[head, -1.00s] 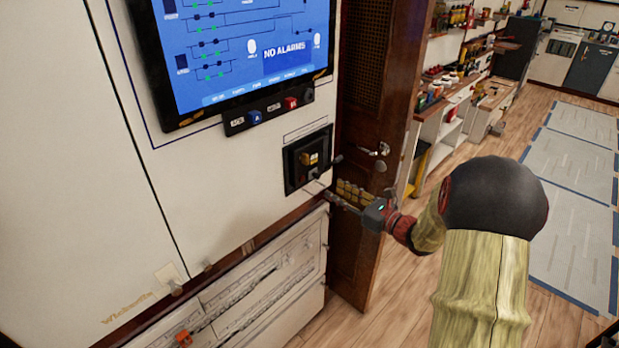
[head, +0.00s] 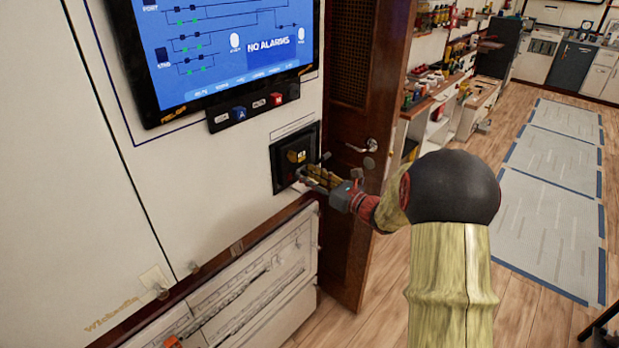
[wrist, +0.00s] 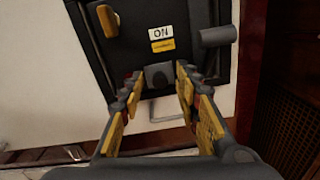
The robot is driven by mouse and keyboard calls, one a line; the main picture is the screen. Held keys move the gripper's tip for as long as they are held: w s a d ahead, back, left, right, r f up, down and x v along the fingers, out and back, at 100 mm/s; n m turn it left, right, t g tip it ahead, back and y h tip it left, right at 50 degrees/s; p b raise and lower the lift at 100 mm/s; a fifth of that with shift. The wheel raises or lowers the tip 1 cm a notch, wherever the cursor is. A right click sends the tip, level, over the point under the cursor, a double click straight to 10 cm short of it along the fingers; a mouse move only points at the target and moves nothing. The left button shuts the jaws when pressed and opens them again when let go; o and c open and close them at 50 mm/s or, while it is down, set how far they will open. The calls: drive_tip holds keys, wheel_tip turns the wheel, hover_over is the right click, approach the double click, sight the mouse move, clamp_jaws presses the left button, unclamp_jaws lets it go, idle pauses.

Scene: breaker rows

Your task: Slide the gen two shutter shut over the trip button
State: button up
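The black breaker unit (head: 278,168) is set in the cream cabinet wall in the head view. In the wrist view its dark face (wrist: 140,45) carries a white "ON" label (wrist: 160,32), a yellow label (wrist: 163,46) and an orange-yellow handle (wrist: 108,20). A small grey block (wrist: 159,75), possibly the shutter's tab, is low on the face. My gripper (wrist: 158,82) is open, with one finger on each side of this block and small gaps showing. My gripper (head: 312,178) also shows at the unit's lower right in the head view. I cannot make out the trip button.
A grey cylinder (wrist: 216,36) sticks out at the unit's right. A screen reading "NO ALARMS" (head: 220,50) hangs above, with a button strip (head: 255,110) under it. A brown door (head: 350,210) with a handle (head: 362,147) is close on the right. Drawers (head: 255,290) lie below.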

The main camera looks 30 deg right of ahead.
drive_tip(key=shift+c, duration=0.7)
clamp_jaws()
